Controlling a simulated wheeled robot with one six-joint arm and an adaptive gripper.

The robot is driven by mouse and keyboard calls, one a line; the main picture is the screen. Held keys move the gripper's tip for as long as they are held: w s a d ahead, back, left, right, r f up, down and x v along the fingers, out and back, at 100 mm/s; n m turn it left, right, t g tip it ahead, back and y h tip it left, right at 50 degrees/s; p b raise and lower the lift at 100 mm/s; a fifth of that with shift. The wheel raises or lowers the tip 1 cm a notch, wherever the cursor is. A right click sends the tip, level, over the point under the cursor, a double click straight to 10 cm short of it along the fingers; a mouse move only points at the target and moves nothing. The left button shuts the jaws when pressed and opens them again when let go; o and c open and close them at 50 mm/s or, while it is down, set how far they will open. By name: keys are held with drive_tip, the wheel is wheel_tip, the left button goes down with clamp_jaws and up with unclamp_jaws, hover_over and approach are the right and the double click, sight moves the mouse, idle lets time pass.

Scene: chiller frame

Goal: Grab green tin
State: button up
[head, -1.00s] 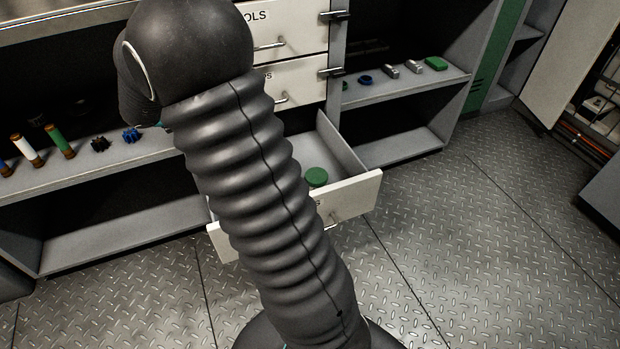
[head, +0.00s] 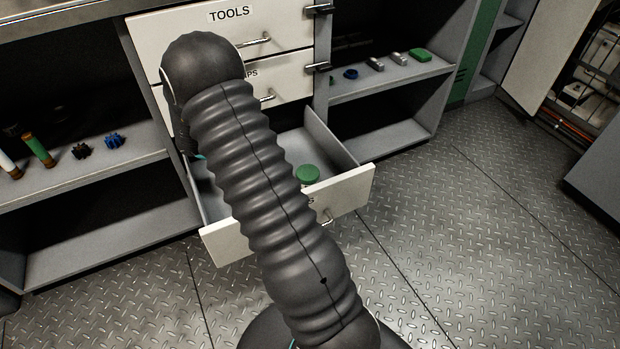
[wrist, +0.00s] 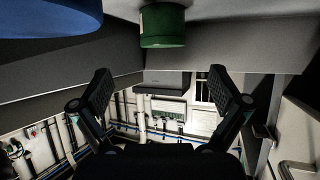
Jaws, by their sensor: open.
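The green tin (head: 307,174) stands in the open bottom drawer (head: 350,195), near its front right part; my arm hides part of the drawer. The tin is beyond the fingertips, roughly in line with the gap and not touched.
A blue round object (wrist: 45,15) is at the top left of the wrist view, beside the green tin. The upper drawers (head: 228,42) are shut above the open one. Shelves with small parts stand on both sides. The metal floor (head: 480,240) at right is clear.

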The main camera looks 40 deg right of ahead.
sight(304, 172)
drive_tip(key=x, duration=1)
drive_tip(key=shift+w+d+r, duration=0.1)
drive_tip(key=shift+d+r, duration=0.1)
drive_tip(key=shift+d, duration=0.1)
drive_tip(key=c, duration=1.3)
